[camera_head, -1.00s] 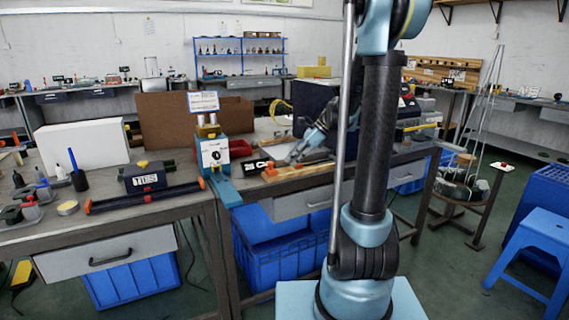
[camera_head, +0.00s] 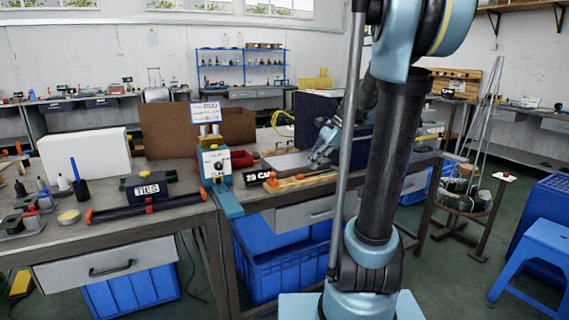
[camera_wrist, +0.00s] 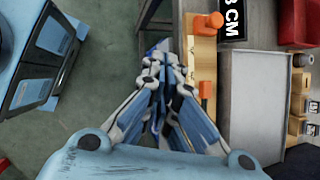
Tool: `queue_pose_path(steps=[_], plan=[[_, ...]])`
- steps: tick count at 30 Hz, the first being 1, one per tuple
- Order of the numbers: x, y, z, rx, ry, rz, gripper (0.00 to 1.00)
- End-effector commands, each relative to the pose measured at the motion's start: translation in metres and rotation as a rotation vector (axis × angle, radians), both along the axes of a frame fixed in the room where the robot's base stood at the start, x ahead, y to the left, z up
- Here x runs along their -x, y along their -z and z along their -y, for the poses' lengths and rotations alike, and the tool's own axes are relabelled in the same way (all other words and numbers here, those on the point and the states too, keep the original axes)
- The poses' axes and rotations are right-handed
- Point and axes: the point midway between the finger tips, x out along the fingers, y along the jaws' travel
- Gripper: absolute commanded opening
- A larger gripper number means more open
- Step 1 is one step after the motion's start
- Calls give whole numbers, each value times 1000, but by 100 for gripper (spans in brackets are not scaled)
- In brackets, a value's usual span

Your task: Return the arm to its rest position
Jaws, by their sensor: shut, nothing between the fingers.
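My gripper (camera_head: 316,163) shows in the head view partly behind my arm, above the front part of the bench. In the wrist view my gripper (camera_wrist: 160,55) has its blue and grey fingers shut together, with nothing between them. Its tips point to the bench's front edge, beside a wooden strip (camera_wrist: 204,65) with orange pieces. In the head view that wooden strip (camera_head: 290,183) lies along the bench edge, just below the gripper. My upper arm stands nearly upright and leans slightly right.
The bench (camera_head: 180,213) holds a blue and white device (camera_head: 214,164), a label box (camera_head: 148,184) and a brown panel (camera_head: 165,130). Blue crates (camera_head: 275,268) stand underneath. A blue stool (camera_head: 540,240) and a small stand (camera_head: 465,200) with rods are at right.

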Motion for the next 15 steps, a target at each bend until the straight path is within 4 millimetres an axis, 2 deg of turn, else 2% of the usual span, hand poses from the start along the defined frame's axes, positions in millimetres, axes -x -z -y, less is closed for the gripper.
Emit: queue_pose_path(steps=[3,15], plan=[[32,9,2,65,-107,75,0],[123,52,22,292,-516,298,0]])
